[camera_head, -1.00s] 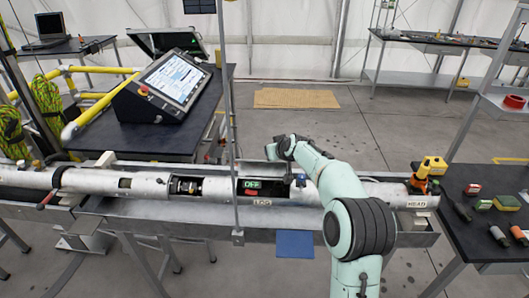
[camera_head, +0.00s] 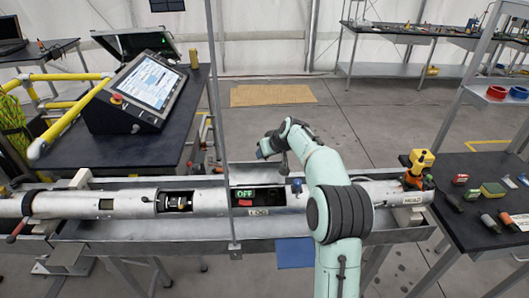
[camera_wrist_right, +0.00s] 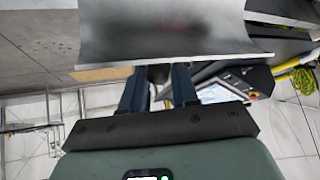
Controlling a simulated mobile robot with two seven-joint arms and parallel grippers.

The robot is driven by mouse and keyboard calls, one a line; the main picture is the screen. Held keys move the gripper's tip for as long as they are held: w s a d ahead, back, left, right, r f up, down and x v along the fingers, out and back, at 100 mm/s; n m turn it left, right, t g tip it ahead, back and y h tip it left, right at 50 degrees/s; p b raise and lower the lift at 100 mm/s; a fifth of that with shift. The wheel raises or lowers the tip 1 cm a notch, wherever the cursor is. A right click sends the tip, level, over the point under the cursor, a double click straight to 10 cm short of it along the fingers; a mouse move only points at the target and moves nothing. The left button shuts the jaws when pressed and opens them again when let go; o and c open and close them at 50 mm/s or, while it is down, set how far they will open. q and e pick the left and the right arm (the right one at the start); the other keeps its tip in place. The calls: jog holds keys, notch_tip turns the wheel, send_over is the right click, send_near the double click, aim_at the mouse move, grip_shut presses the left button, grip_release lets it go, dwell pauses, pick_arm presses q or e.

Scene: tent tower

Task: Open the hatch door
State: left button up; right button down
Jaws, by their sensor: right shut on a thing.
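My right arm reaches over the long metal tube (camera_head: 58,204) in the head view. In the right wrist view the two blue fingers of my right gripper (camera_wrist_right: 158,88) meet a curved grey metal panel (camera_wrist_right: 165,40), which looks like the hatch door. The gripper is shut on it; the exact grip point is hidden. A dark opening (camera_head: 268,196) in the tube shows a green OFF display (camera_head: 245,194). My left gripper is out of view.
A thin upright post (camera_head: 222,130) rises in front. A black console (camera_head: 143,92) with a screen sits behind left. A yellow tool (camera_head: 421,162) stands by the tube's right end, near a table (camera_head: 470,240).

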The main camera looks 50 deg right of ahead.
jog(key=shift+s+a+f, duration=0.1)
jog(key=shift+a+f, duration=0.05)
jog(key=shift+f, duration=0.45)
jog(key=c, duration=1)
grip_release()
jog(key=shift+o, duration=0.2)
jog(key=shift+r, duration=0.1)
jog(key=shift+r, duration=0.1)
jog(key=shift+s+r, duration=0.1)
jog(key=shift+r, duration=0.25)
jog(key=b+v, duration=0.1)
jog(key=v, duration=1.1)
jog(key=shift+s+r, duration=0.2)
jog(key=shift+f, duration=0.1)
